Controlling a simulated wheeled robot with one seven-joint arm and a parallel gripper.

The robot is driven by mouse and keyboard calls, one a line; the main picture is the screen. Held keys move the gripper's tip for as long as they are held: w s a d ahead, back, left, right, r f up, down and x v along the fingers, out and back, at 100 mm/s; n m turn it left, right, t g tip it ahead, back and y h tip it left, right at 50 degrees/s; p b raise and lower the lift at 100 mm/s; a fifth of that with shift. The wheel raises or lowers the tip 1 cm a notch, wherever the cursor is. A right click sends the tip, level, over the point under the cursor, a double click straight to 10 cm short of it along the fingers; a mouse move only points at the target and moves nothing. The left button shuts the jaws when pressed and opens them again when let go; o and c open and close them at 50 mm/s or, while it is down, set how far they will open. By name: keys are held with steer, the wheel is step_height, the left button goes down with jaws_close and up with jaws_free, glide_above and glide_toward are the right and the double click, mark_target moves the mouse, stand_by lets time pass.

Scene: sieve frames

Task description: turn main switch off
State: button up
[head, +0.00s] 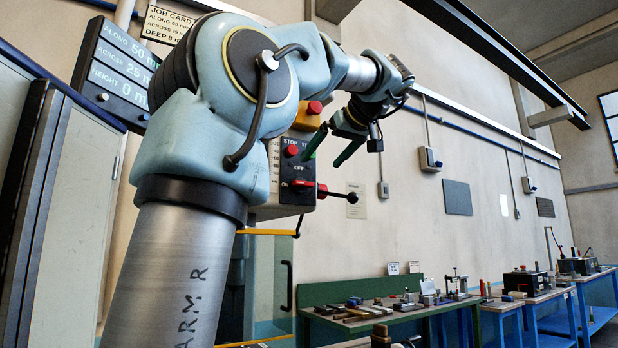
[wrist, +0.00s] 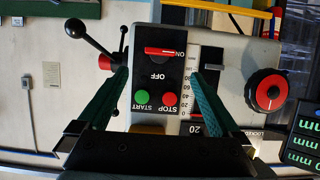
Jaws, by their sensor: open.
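The main switch (wrist: 165,51) is a red bar handle on the black panel of a grey machine head. In the wrist view its handle lies across the picture, one end beside the ON label; the OFF label is below it. In the head view the switch (head: 301,185) is small, beside the ON label. My gripper (wrist: 160,73) is open and empty, its two green fingers spread either side of the panel and short of the switch in the picture. In the head view my gripper (head: 323,159) is in front of the machine; the gap to the panel is hard to judge.
A green START button (wrist: 142,97) and red STOP button (wrist: 170,98) are below OFF in the wrist view. A black-knobbed lever (wrist: 105,62) with a red hub is left; a dial (wrist: 268,91) is right. Workbenches (head: 400,312) stand along the wall.

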mark_target(304, 181)
steer(key=p+x, duration=0.1)
steer(key=x, duration=0.7)
steer(key=shift+a, duration=0.1)
steer(key=c, duration=1.4)
